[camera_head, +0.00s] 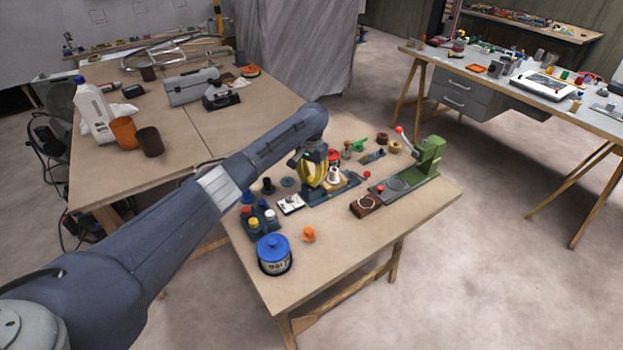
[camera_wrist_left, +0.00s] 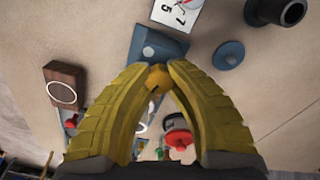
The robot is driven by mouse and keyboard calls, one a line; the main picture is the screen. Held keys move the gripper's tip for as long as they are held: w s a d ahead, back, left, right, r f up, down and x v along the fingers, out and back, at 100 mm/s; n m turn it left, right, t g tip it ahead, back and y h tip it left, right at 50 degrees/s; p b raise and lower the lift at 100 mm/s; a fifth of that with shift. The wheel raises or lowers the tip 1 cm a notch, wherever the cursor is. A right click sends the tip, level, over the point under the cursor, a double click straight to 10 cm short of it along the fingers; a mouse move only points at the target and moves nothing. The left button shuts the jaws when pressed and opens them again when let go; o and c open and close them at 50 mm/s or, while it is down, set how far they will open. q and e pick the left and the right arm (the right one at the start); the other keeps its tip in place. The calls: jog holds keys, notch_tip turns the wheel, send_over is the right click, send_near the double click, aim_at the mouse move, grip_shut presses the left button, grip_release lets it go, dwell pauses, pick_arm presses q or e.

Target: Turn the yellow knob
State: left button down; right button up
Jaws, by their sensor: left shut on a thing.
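My left gripper (camera_head: 312,183) reaches over the front table with its yellow fingers pointing down at a blue-grey fixture (camera_head: 343,191). In the left wrist view the fingertips (camera_wrist_left: 158,73) close together on the small yellow knob (camera_wrist_left: 157,82), one finger on each side. The blue-grey fixture (camera_wrist_left: 150,46) lies just beyond the fingertips. Much of the knob is hidden by the fingers, and I cannot tell its turn angle. In the head view the knob is hidden by the gripper. My right gripper is in neither view.
A green press (camera_head: 428,160) with a red-tipped lever stands right of the fixture. A brown box (camera_head: 366,206), an orange knob-like piece (camera_head: 309,234) and a blue-lidded jar (camera_head: 274,257) stand nearer the front. Small bottles (camera_head: 254,226) stand at left. The table's front right is clear.

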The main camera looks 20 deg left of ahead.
aim_at(311, 178)
pick_arm(q)
jog(key=shift+n, duration=1.8)
jog(key=c, duration=1.1)
grip_release()
jog(key=shift+o, duration=0.2)
notch_tip(311, 178, up, 12)
